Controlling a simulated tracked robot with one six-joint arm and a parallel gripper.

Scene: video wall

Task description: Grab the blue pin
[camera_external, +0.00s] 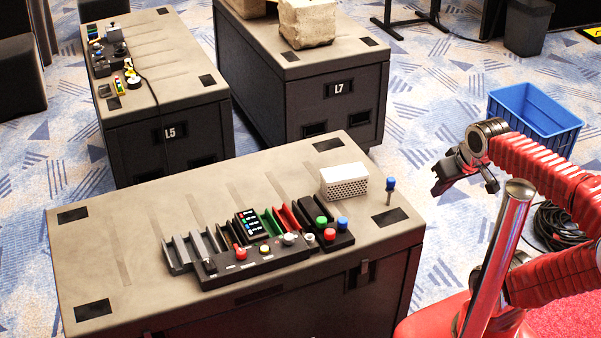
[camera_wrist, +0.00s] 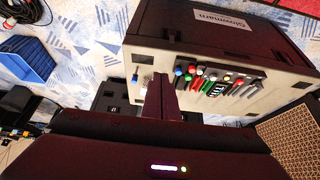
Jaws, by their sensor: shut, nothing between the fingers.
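The blue pin (camera_external: 390,186) stands upright on the right end of the near table (camera_external: 130,250), between a white perforated box and a black square mark. In the wrist view, which shows the table upside down, a small blue spot that looks like the pin (camera_wrist: 134,78) is just left of my fingers. My gripper (camera_external: 440,184) is to the right of the pin in the external view, past the table's right edge and apart from the pin. In the wrist view my gripper (camera_wrist: 161,90) has its fingers together, with nothing between them.
The white box (camera_external: 344,181) stands left of the pin. A black control panel (camera_external: 260,258) with coloured buttons and holders lies farther left. A blue crate (camera_external: 535,118) is on the floor behind my arm. Two more tables, L5 (camera_external: 165,130) and L7 (camera_external: 335,90), stand behind.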

